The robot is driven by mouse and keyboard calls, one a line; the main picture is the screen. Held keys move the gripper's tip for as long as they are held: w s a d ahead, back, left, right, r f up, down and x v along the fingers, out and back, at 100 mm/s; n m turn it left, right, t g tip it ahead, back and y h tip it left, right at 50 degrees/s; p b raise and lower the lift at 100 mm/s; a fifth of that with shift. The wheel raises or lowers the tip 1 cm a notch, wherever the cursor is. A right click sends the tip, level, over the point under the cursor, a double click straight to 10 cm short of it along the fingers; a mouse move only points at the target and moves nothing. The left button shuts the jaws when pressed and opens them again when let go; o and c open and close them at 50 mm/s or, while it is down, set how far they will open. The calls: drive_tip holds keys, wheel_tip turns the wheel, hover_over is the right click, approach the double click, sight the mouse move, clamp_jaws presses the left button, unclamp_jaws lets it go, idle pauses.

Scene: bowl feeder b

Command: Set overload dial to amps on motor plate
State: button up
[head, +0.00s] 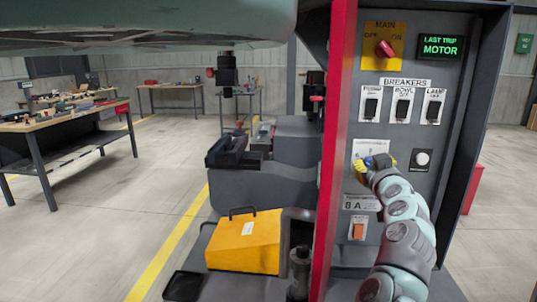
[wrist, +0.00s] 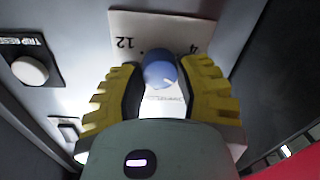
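The overload dial is a round blue knob (wrist: 160,69) on a pale scale plate (wrist: 130,22); the numbers 12 and 4 show upside down in the wrist view. A small pale mark shows on the knob's lower right, but its exact reading cannot be told. My gripper (wrist: 160,75) has its yellow and black fingertips on both sides of the knob, seemingly touching it. In the head view my gripper (head: 375,163) is at the panel and mostly hides the dial.
A white round trip reset button (wrist: 29,70) is close to the dial; it also shows in the head view (head: 423,158). Above are the breakers (head: 403,107), the red main switch (head: 385,49) and a green "LAST TRIP MOTOR" display (head: 440,47).

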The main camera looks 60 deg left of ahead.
clamp_jaws()
drive_tip(key=shift+d+f+m, duration=0.1)
drive_tip(key=shift+m, duration=0.2)
drive_tip(key=m, duration=0.5)
drive_tip(key=m+b, duration=0.1)
drive_tip(key=m, duration=0.5)
drive_tip(key=shift+w+d+f+t, duration=0.1)
drive_tip(key=shift+w+t, duration=0.05)
drive_tip(key=shift+t, duration=0.15)
drive_tip(key=shift+m, duration=0.3)
drive_tip(key=o, duration=0.6)
unclamp_jaws()
drive_tip(key=shift+o, duration=0.2)
